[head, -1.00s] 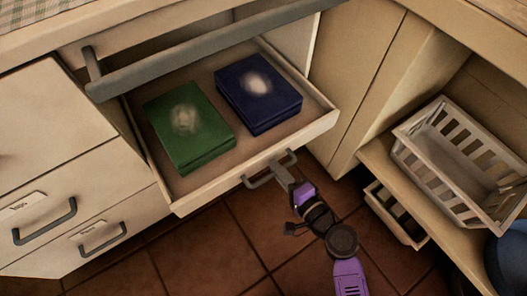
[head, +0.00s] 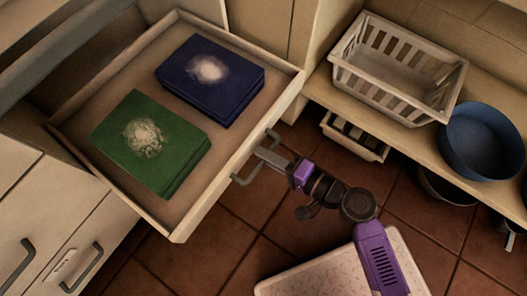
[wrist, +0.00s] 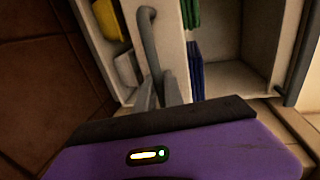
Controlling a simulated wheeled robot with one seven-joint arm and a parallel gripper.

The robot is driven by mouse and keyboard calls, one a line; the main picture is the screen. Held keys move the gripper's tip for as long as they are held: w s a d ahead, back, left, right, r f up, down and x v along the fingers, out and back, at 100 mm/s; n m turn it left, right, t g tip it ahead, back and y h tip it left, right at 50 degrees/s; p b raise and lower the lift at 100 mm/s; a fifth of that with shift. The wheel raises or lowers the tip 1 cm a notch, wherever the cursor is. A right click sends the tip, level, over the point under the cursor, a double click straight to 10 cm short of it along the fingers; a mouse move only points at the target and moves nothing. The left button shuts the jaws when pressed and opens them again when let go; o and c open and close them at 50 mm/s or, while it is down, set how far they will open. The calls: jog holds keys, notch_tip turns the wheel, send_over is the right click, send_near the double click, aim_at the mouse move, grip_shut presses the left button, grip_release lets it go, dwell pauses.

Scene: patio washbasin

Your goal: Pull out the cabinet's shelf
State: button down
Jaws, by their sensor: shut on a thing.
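The cabinet's pull-out shelf (head: 213,195) is a shallow cream tray, extended well out of the cabinet in the head view. A green box (head: 150,143) and a dark blue box (head: 210,80) lie on it. A grey bar handle (head: 245,178) is fixed to its front. My gripper (head: 268,157) is shut on the handle near its middle. In the wrist view, the handle (wrist: 148,35) runs down between the fingers of my gripper (wrist: 159,90). The fingers hide part of the handle.
Drawers with grey handles (head: 85,268) are at lower left. At right, a white slatted basket (head: 385,85) and a blue pot (head: 482,142) stand on a ledge. A smaller crate (head: 352,137) sits below. A pale speckled panel (head: 300,280) is near the bottom over the tiled floor.

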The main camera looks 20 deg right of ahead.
jog(key=c, duration=1.5)
grip_release()
jog(key=shift+o, duration=0.2)
jog(key=shift+s, duration=0.1)
jog(key=p+v, duration=0.1)
jog(key=v, duration=0.6)
jog(key=shift+s+d, duration=0.25)
